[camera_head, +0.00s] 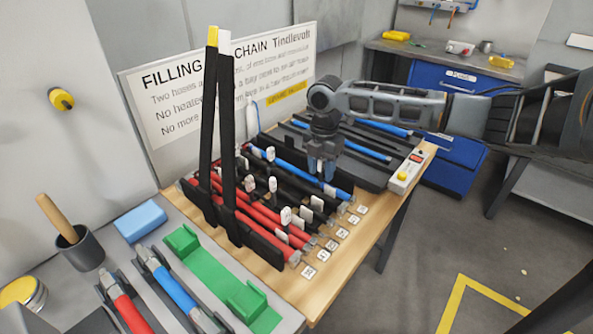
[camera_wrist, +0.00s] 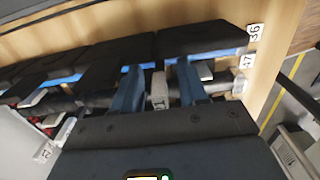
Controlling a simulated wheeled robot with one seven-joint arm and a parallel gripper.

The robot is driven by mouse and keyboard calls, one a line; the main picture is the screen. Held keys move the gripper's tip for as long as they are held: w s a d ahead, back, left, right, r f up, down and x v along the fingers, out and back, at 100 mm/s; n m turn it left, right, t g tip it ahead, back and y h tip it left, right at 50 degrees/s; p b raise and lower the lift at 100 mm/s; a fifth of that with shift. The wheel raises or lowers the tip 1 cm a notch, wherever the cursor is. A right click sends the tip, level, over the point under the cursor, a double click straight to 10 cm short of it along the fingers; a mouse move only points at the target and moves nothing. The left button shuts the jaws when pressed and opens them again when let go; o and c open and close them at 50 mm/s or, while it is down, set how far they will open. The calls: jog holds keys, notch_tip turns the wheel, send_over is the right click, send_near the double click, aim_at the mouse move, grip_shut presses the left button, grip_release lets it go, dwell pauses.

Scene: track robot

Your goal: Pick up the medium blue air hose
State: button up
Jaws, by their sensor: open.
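Several blue hoses lie on the wooden bench. One blue hose (camera_head: 292,167) runs in the rack beside the black hoses, and its right end passes close to my gripper (camera_head: 322,174). Another blue hose (camera_head: 362,149) and one more (camera_head: 390,127) lie farther back right. I cannot tell from marks which is the medium one. My gripper is open and points down over the bench. In the wrist view my gripper (camera_wrist: 157,72) has its two blue fingers apart, with a white tag between them. Blue parts show beyond the fingertips, partly covered by black blocks.
Red hoses (camera_head: 262,222) and black hoses lie left of my gripper. Two tall black posts (camera_head: 208,125) rise at the front left. A green holder (camera_head: 215,272) is in front. Floor right is mostly clear.

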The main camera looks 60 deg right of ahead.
jog(key=shift+c, duration=0.3)
grip_shut()
jog(key=shift+r, duration=0.1)
